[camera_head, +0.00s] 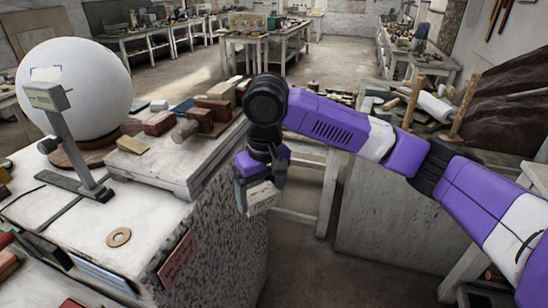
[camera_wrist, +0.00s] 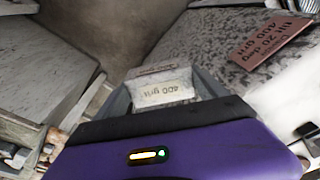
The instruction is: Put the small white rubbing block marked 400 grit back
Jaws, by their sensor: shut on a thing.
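My gripper (camera_head: 259,187) hangs in the air past the right edge of the stone bench top, fingers down. It is shut on the small white rubbing block (camera_head: 263,199). In the wrist view the block (camera_wrist: 160,92) sits between the two fingers, with "400 grit" upside down on its pale label. A red plaque (camera_head: 178,260) is on the bench's speckled side. In the wrist view the plaque (camera_wrist: 268,40) is upside down and appears to read "20 deg" and "400 grit".
A raised slab (camera_head: 180,178) bears several brown and reddish blocks (camera_head: 159,123) and a tan one (camera_head: 132,145). Left of it stand a large white sphere (camera_head: 75,90) and a metal gauge stand (camera_head: 72,150). A ring (camera_head: 119,237) lies in front. Another stone bench (camera_head: 400,215) stands at right.

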